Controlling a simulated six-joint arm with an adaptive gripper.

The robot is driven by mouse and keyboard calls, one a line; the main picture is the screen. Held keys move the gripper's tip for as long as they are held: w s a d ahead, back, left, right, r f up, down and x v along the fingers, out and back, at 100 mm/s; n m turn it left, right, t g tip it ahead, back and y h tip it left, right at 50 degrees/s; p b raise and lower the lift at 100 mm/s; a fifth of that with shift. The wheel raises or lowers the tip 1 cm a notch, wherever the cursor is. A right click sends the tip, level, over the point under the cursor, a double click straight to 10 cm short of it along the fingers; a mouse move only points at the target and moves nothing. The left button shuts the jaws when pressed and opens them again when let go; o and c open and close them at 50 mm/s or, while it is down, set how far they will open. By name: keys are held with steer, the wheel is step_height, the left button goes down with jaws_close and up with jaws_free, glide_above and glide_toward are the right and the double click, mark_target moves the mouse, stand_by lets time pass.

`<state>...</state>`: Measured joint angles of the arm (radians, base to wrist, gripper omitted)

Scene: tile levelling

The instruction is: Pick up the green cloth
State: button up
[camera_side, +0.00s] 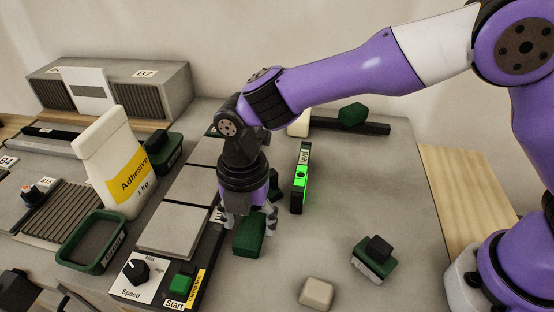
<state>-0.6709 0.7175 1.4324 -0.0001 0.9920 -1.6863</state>
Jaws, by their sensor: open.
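A dark green, rounded, block-like piece (249,232), which looks like the green cloth, lies on the grey work surface just right of the tiles. My gripper (250,222) points down right over it. The fingers are open, one at its upper left and one at its right side. I cannot tell whether they touch it. The gripper hides part of the piece's far end. Another dark green lump (352,113) lies on a dark bar at the back.
A lit green level (300,178) stands close right of my gripper. Grey tiles (172,229) and the control panel with a speed knob (136,271) are at left. An adhesive bag (117,162), green tray (92,242), beige block (316,292) and green-black tool (374,258) stand around.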

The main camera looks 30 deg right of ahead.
steer(key=shift+f, duration=0.65)
steer(key=c, duration=0.9)
steer(key=shift+r, duration=0.1)
